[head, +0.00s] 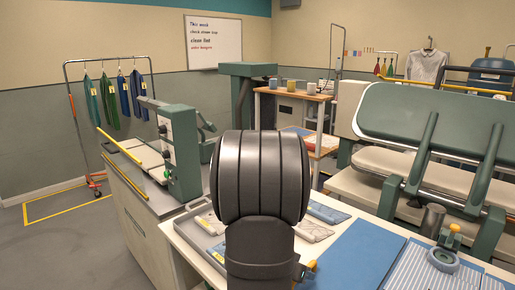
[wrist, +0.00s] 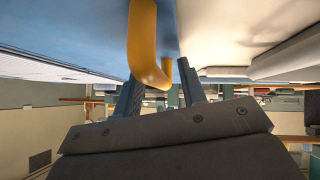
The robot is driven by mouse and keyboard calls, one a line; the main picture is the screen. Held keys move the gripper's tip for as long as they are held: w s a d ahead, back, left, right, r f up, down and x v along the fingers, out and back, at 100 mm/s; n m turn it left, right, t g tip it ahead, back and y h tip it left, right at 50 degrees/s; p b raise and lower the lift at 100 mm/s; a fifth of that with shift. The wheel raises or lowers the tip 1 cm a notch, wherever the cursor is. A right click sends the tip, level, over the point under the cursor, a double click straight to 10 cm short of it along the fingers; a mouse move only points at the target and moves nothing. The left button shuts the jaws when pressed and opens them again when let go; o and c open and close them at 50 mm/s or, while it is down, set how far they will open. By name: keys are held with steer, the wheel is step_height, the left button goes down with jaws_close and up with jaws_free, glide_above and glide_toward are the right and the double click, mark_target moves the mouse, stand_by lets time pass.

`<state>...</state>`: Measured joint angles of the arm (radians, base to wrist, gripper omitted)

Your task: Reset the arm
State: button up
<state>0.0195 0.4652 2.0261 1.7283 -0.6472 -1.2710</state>
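My arm's dark, ribbed link stands upright in the middle of the head view and hides most of what is behind it. My gripper (wrist: 160,72) shows in the wrist view with its two dark fingers spread apart. A curved yellow-orange handle (wrist: 144,35) comes down between the fingertips from above. I see no finger clearly pressing on it, and cannot tell whether either touches it. In the head view a small orange piece (head: 311,265) shows at the right edge of my arm, just over the table; the gripper itself is mostly hidden there.
The white worktable holds a grey tray (head: 208,240), a blue mat (head: 362,258), striped cloth (head: 415,272) and a grey ring-shaped item (head: 443,260). A green press (head: 430,125) stands at right. A garment rail (head: 70,110) stands at left, with open floor before it.

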steer(key=shift+w+d+f, duration=0.2)
steer(key=shift+d+f, duration=0.05)
steer(key=shift+d, duration=0.15)
steer(key=shift+s+d+r+m+t+y, duration=0.15)
steer(key=shift+r+t+y, duration=0.1)
steer(key=shift+r, duration=0.4)
steer(key=shift+s+d+r+m+t+y, duration=0.15)
steer(key=shift+r+t+y, duration=0.1)
steer(key=shift+r, duration=0.35)
steer(key=s+d+r+m+t+y, duration=0.4)
steer(key=s+d+r, duration=0.3)
steer(key=r, duration=0.4)
steer(key=shift+s+d+r+t+y, duration=0.2)
steer(key=shift+s+t+y, duration=0.2)
steer(key=shift+t, duration=0.5)
